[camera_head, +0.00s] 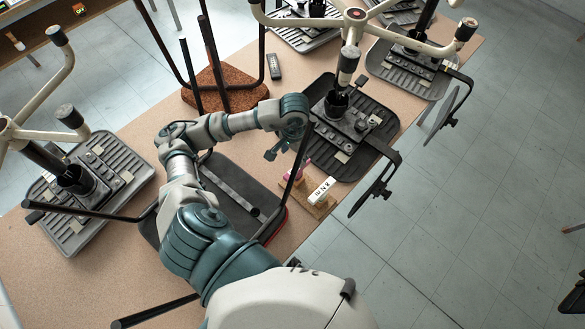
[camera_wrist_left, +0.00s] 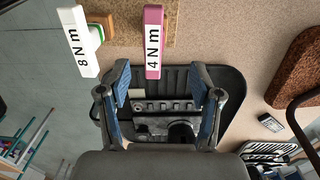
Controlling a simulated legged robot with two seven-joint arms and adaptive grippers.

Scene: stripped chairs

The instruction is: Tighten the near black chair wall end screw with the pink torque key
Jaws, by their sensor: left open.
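The pink torque key (camera_wrist_left: 153,40), marked 4 N m, sits with one end at a cork-coloured block. In the head view only a little of the pink key (camera_head: 295,172) shows, behind a thin dark leg. My left gripper (camera_head: 277,151) is open and empty, just short of the pink key; in the wrist view its fingers (camera_wrist_left: 160,75) stand apart, either side of the key's near end. A dark upturned chair seat (camera_head: 232,180) lies partly under my left arm. I cannot make out its wall end screw. My right gripper is not in view.
A white key (camera_head: 321,190) marked 8 N m lies beside the pink one on the block (camera_head: 318,208). A grey-black seat (camera_head: 350,170) with a pale leg base is close behind. Upright legs and armrests crowd the table (camera_head: 120,285). Floor lies right.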

